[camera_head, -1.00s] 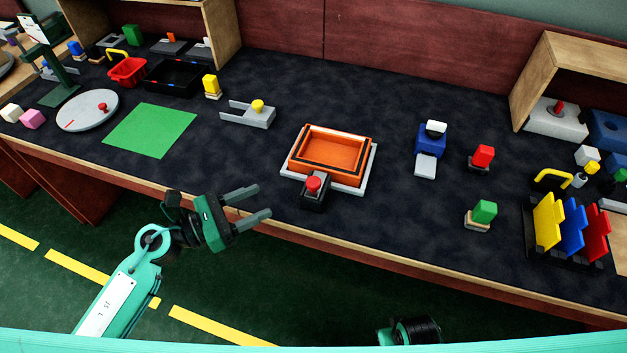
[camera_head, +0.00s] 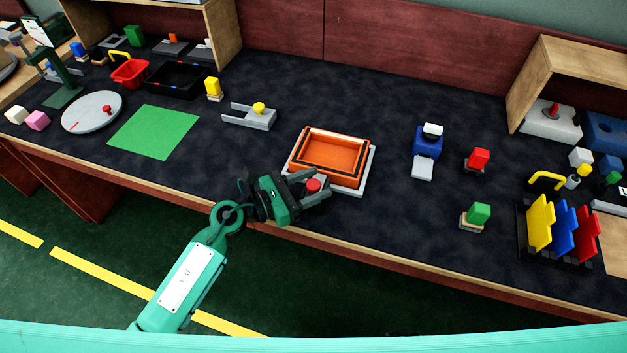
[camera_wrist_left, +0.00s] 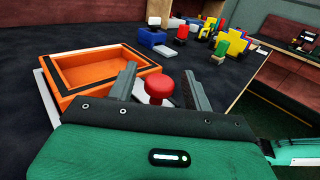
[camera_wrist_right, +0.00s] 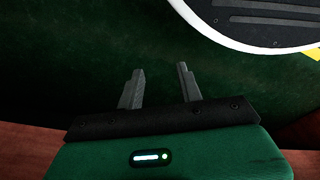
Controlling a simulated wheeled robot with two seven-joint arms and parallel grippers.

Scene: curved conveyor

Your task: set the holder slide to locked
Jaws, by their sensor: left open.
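An orange holder tray (camera_head: 333,153) sits on a white base plate (camera_head: 367,172) near the table's front edge. My left gripper (camera_head: 316,183) is open, with one finger on each side of the red knob. The left wrist view shows the knob (camera_wrist_left: 158,86) between the fingers, with no clear grip on it. A grey rail piece with a yellow knob (camera_head: 258,108) lies further back left. My right gripper (camera_wrist_right: 160,77) is open and empty over dark green floor.
A green mat (camera_head: 153,131) and a round grey disc (camera_head: 92,111) lie to the left. A blue block with a white top (camera_head: 428,142), a red block (camera_head: 478,159) and a green block (camera_head: 476,214) stand to the right. Dark tabletop around the tray is clear.

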